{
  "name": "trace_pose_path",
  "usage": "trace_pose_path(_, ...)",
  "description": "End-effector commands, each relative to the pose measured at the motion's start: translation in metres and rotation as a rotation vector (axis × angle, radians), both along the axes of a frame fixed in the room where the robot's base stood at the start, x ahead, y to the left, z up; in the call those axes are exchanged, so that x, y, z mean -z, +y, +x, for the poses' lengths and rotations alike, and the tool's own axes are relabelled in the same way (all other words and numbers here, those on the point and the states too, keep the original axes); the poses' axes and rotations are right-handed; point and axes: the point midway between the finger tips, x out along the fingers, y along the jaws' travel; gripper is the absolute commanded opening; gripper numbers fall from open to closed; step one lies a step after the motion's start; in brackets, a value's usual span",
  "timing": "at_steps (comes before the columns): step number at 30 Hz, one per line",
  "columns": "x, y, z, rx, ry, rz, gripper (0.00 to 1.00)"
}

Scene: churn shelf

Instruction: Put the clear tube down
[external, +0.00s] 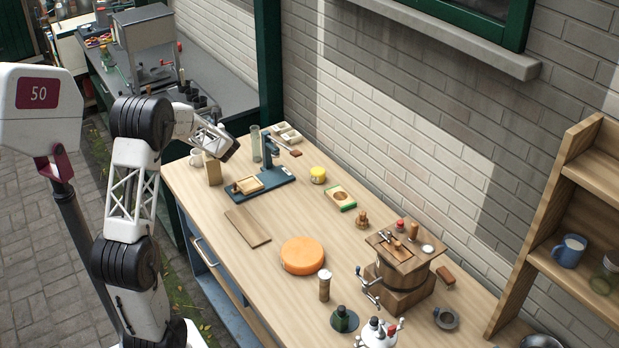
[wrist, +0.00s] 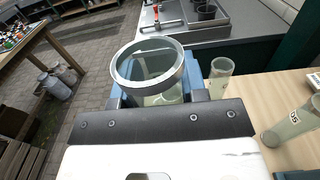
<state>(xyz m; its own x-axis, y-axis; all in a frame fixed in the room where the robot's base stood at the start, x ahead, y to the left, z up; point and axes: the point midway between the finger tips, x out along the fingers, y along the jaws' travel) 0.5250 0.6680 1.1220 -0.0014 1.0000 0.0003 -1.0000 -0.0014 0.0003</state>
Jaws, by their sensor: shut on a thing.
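My gripper (wrist: 155,100) is shut on a clear tube (wrist: 148,62), whose round open rim faces the wrist camera between the blue fingers. In the external view my gripper (external: 228,150) is over the far left end of the wooden bench (external: 200,195); the held tube cannot be made out clearly there. A second clear vessel (wrist: 220,76) stands near the bench edge in the wrist view. A clear tube with dark markings (wrist: 292,122) stands at the right; a tall clear tube (external: 255,143) shows beside the blue stand in the external view.
A blue stand (external: 268,178) with a wooden tray is right of my gripper. A wooden board (external: 248,227) and an orange disc (external: 302,255) lie nearer. Bare bench shows between them.

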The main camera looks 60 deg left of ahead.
Motion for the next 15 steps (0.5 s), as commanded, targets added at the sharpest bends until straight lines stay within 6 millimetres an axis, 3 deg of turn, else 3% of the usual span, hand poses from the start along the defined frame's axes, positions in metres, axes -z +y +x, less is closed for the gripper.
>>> trace_pose_path(14, 0.0048, 0.0000, 0.0001, 0.001, 0.000, 0.000, 0.15)
trace_pose_path(15, 0.0046, 0.0000, 0.0001, 0.001, -0.001, 0.000, 0.44)
